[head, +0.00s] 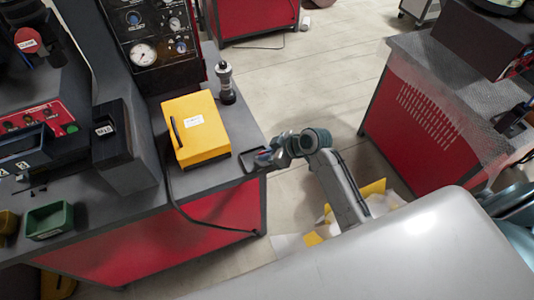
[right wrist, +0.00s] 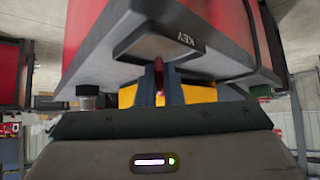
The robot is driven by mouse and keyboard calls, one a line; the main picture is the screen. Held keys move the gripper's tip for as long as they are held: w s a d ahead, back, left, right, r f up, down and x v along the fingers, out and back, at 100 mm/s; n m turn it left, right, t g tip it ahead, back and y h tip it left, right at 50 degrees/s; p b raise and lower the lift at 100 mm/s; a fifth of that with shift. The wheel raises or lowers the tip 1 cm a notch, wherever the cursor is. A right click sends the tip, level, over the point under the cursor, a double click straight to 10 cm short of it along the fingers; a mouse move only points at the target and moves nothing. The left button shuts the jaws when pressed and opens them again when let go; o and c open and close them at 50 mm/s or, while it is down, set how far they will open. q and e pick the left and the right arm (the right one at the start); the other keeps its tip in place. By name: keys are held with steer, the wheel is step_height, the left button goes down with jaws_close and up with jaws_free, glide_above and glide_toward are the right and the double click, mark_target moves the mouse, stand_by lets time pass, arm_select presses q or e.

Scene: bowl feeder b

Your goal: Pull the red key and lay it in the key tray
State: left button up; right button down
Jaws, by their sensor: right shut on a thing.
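My right gripper (head: 262,158) is at the front right corner of the grey bench, beside a small dark tray (head: 247,160). In the right wrist view, the fingers (right wrist: 160,88) are closed on a narrow red piece, the red key (right wrist: 158,66), mostly hidden between them. The key tray (right wrist: 150,38), dark and marked KEY, is just beyond the fingertips in that view. I cannot tell whether the key touches it. My left gripper is not in view.
A yellow box (head: 197,128) and a dark cylindrical fitting (head: 225,82) stand on the bench near the tray. A gauge panel (head: 150,40) rises behind. A green bin (head: 48,220) sits at left. Open floor (head: 300,85) separates this bench from the right-hand bench (head: 430,120).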

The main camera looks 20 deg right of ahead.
steer(key=shift+f+b, duration=0.4)
steer(key=shift+f, duration=0.15)
steer(key=c, duration=1.5)
jaws_free()
steer(key=shift+r, duration=0.1)
steer(key=shift+s+d+r, duration=0.15)
steer(key=shift+d, duration=0.1)
steer(key=shift+b+v, duration=1.2)
steer(key=shift+v, duration=3.85)
